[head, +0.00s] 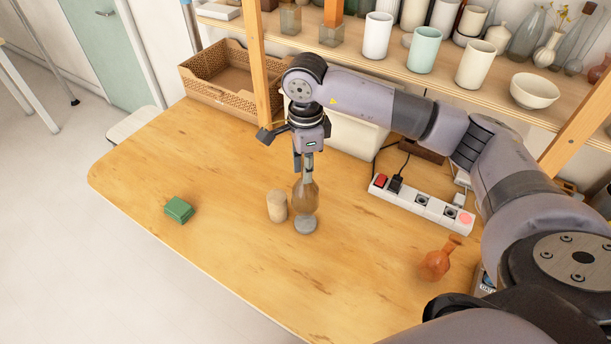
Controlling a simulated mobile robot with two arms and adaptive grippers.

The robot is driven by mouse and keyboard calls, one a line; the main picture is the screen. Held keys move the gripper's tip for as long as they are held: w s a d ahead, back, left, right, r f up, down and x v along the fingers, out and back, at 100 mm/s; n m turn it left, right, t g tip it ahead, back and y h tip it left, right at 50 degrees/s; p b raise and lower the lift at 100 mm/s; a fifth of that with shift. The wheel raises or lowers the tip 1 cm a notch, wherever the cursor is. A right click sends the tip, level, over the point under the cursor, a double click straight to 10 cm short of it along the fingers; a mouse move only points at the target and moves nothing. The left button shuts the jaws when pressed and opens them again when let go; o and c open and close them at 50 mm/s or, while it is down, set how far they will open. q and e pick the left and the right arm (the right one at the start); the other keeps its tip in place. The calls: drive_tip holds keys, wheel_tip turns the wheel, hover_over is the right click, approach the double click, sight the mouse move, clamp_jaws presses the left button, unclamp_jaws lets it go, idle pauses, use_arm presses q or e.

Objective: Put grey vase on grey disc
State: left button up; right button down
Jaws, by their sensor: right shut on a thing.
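A translucent grey-brown vase (305,197) with a narrow neck is upright in the middle of the wooden table area. My right gripper (304,162) points down from above and is shut on the vase's neck. A small round grey disc (306,226) lies on the table directly below the vase, partly covered by its base. I cannot tell whether the vase's base touches the disc or hangs slightly above it. My left gripper is out of view.
A beige cylinder (277,206) stands close left of the vase. A green block (179,210) lies further left, an orange vase (437,260) to the right. A power strip (422,205) and white bin (343,135) are behind. The front table is clear.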

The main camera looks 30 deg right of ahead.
sight(306, 186)
wheel_tip(306, 186, down, 4)
drive_tip(key=shift+f+p, duration=0.1)
drive_tip(key=shift+p, duration=0.35)
drive_tip(key=shift+f, duration=0.1)
drive_tip(key=c, duration=1.4)
unclamp_jaws()
drive_tip(key=shift+c, duration=0.2)
